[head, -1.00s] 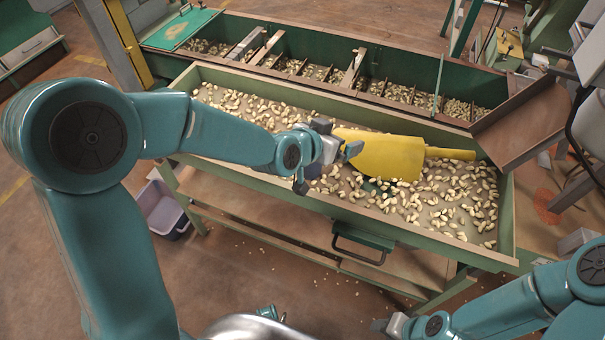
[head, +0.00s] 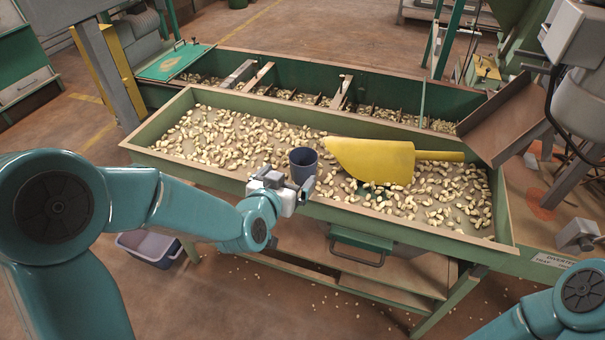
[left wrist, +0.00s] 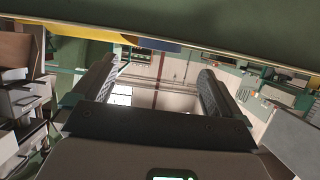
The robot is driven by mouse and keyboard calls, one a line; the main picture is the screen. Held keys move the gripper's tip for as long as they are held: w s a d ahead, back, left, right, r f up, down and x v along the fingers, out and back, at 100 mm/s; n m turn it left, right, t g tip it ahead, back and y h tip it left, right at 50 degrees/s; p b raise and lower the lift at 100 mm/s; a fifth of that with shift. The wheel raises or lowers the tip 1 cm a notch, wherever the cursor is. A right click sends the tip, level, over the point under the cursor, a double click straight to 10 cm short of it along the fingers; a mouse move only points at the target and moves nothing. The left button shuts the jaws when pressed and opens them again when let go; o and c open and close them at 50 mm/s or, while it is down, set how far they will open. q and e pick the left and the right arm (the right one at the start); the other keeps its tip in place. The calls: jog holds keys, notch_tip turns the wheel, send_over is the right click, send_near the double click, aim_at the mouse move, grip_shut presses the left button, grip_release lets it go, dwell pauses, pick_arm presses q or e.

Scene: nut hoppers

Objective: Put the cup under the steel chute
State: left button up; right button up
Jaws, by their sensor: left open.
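A dark blue cup (head: 303,163) stands upright among the nuts near the front wall of the green tray. My left gripper (head: 288,182) is at that front wall, just in front of and slightly left of the cup. It is open, and its two spread fingers show in the left wrist view (left wrist: 155,85) with nothing clearly between them. A small blue patch at the top of that view may be the cup. A brown, tilted chute (head: 515,120) stands at the tray's right end; I cannot tell if it is the steel one. My right gripper is out of frame.
A yellow scoop (head: 372,160) lies on the nuts right of the cup. The green tray's front wall (head: 400,232) runs close to my left gripper. A divided green trough (head: 300,75) lies behind. A blue-grey bin (head: 150,248) is on the floor.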

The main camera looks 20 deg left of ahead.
aim_at(308, 154)
pick_arm(q)
jog(key=b+x, duration=0.1)
jog(key=x, duration=1)
jog(key=shift+w, duration=0.35)
jog(key=c, duration=1)
